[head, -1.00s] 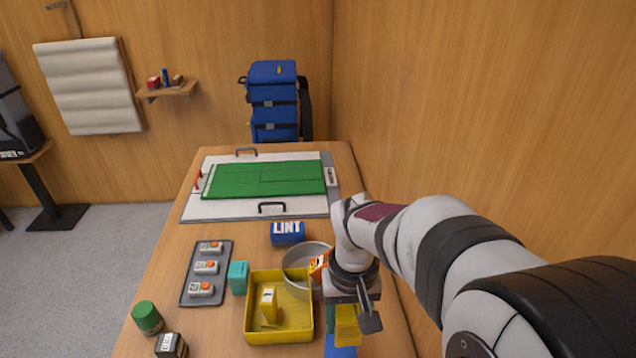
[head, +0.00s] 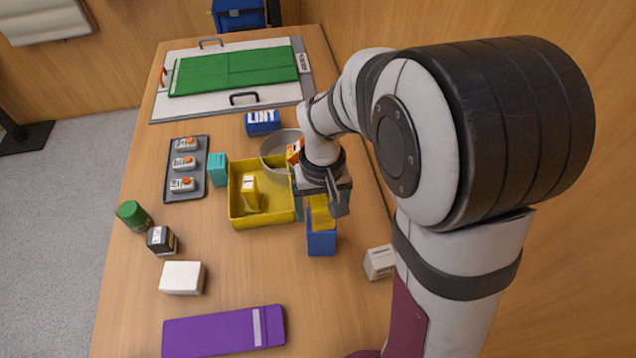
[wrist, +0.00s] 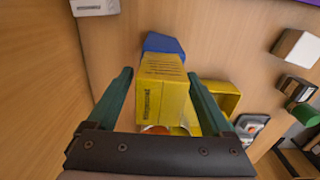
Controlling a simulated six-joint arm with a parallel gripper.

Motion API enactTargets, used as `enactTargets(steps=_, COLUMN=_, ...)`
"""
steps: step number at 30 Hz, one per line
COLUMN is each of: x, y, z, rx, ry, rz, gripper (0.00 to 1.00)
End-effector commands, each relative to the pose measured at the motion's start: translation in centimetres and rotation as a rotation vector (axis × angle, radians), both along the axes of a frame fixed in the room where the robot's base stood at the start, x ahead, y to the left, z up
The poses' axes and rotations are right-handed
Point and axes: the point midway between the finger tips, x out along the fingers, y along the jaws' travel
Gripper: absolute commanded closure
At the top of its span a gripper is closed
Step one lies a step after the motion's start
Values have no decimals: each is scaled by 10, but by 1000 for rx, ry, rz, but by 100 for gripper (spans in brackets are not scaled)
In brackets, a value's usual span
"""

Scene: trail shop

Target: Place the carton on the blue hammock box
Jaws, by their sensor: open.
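A yellow carton (head: 320,213) stands on top of the blue box (head: 321,243), right of the yellow bin. My gripper (head: 317,203) is over the carton from above, partly hiding it. In the wrist view the carton (wrist: 160,85) is between my two green fingers (wrist: 160,80), which are open. A gap shows on its left side; the right finger is close to it, and I cannot tell if they touch. The blue box (wrist: 163,43) shows just beyond the carton. It seems to rest on the box, though the contact is partly hidden.
The yellow bin (head: 238,217) holds another yellow item (head: 250,192). A grey bowl (head: 273,148) is behind my gripper. A pale carton (head: 379,262) stands to the right, a white box (head: 182,277) and purple case (head: 215,331) towards the front. Table between blue box and white box is clear.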

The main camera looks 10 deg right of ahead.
Motion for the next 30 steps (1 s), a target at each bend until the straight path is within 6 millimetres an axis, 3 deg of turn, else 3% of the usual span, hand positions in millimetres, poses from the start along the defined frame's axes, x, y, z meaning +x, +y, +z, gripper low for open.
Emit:
enactTargets(steps=5, x=1, y=0, z=13, rx=1, ry=-5, rz=0, gripper=16)
enactTargets(steps=15, x=1, y=0, z=103, rx=1, ry=-5, rz=0, gripper=16)
enactTargets(steps=20, x=-6, y=0, z=122, rx=4, ry=-1, rz=-12, gripper=16)
enactTargets(steps=23, x=-55, y=-3, z=127, rx=41, ry=9, rz=-125, gripper=16)
enactTargets(steps=27, x=-145, y=-1, z=109, rx=112, ry=37, rz=-352, gripper=16)
enactTargets(steps=30, x=-182, y=3, z=94, rx=144, ry=54, rz=-455, gripper=16)
